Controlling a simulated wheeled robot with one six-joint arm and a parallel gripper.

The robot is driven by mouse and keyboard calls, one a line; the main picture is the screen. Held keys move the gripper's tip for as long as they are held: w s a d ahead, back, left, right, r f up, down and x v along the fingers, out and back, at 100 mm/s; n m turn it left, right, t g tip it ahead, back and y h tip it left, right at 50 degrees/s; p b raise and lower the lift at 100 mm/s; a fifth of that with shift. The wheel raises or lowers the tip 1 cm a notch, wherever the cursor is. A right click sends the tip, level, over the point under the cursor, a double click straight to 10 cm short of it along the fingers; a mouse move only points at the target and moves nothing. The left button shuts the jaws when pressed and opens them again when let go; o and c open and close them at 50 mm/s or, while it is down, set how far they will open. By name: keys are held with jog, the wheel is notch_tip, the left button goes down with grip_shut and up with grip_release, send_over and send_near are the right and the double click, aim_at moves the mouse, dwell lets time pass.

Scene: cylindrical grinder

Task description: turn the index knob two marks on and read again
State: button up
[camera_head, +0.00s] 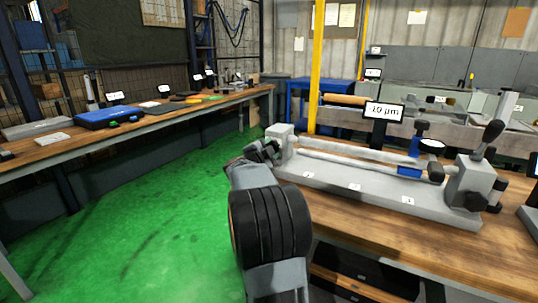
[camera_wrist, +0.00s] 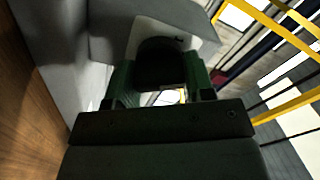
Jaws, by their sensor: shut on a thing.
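The black round index knob (camera_wrist: 160,57) is on the pale face of the headstock (camera_wrist: 120,32) in the wrist view. My gripper (camera_wrist: 160,75) has its green-edged fingers on either side of the knob and is shut on it. In the head view my gripper (camera_head: 263,152) is at the left end of the grey grinder bench unit (camera_head: 335,181), where the knob is hidden. The display (camera_head: 384,112) behind the unit reads 10 µm; a faint mark before the number is unclear. The knob's marks cannot be read.
A long shaft (camera_head: 350,157) lies along the unit, with a blue piece (camera_head: 409,171) near its right end. A black-handled tailstock (camera_head: 474,180) stands at the right. A yellow post (camera_head: 317,65) rises behind. Green floor (camera_head: 130,225) is clear at left, beside a long workbench (camera_head: 150,113).

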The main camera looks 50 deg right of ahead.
jog(key=m+b, duration=0.1)
jog(key=m, duration=0.1)
jog(key=m+b, duration=0.1)
jog(key=m, duration=0.1)
jog(key=m+b, duration=0.2)
jog(key=shift+f, duration=0.3)
jog(key=shift+r+m+b, duration=0.1)
jog(key=shift+m+b, duration=1.1)
jog(key=shift+m, duration=1.3)
jog(key=o, duration=0.9)
jog(key=shift+r, duration=0.1)
jog(key=p+v, duration=0.1)
jog(key=v, duration=1.3)
jog(key=shift+p, duration=0.4)
jog(key=shift+d, duration=0.1)
